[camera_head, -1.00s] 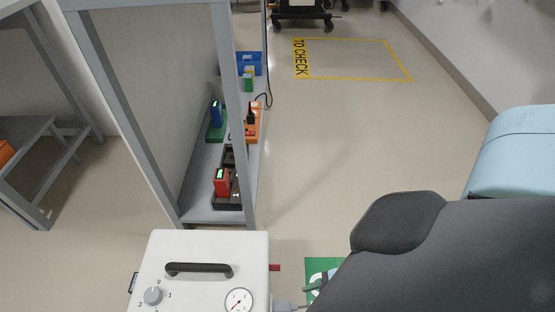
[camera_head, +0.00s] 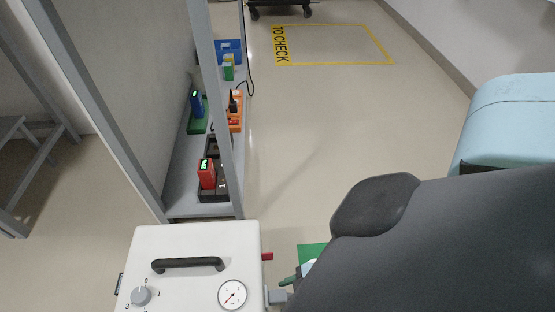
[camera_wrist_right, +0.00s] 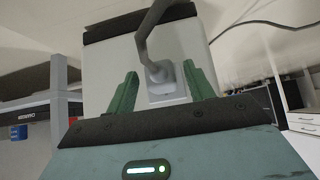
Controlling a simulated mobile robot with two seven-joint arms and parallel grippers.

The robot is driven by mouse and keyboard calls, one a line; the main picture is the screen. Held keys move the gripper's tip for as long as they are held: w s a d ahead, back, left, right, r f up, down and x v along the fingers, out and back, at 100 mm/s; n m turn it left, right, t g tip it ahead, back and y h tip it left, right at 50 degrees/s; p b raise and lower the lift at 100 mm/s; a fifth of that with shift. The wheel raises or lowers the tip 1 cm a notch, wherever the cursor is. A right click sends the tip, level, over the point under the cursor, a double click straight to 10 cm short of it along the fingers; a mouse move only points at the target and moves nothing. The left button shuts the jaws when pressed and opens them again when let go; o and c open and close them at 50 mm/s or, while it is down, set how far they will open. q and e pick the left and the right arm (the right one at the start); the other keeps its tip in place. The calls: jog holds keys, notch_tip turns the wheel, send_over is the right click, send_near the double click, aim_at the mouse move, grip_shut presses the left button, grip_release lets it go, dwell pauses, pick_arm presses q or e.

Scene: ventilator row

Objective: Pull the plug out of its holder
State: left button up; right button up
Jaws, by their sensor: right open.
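The plug (camera_wrist_right: 159,72) is a grey block with a thick grey cable rising from it. It sits against a pale grey panel (camera_wrist_right: 190,40) in the right wrist view. In the head view the grey plug (camera_head: 277,296) sticks out of the right side of the white ventilator box (camera_head: 180,240). My right gripper (camera_wrist_right: 160,69) is open, its green fingers on either side of the plug with gaps visible. In the head view my dark arm hides most of that gripper; a green finger (camera_head: 289,281) shows beside the plug. My left gripper is not in view.
The ventilator has a black handle (camera_head: 188,264), a knob, a gauge and a red tab (camera_head: 267,257). A grey shelf rack (camera_head: 180,190) with several coloured devices stands beyond it. A light blue padded surface (camera_head: 510,120) is at the right. The floor between is clear.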

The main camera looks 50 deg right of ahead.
jog(key=shift+w, duration=0.1)
dwell(0.5)
grip_shut()
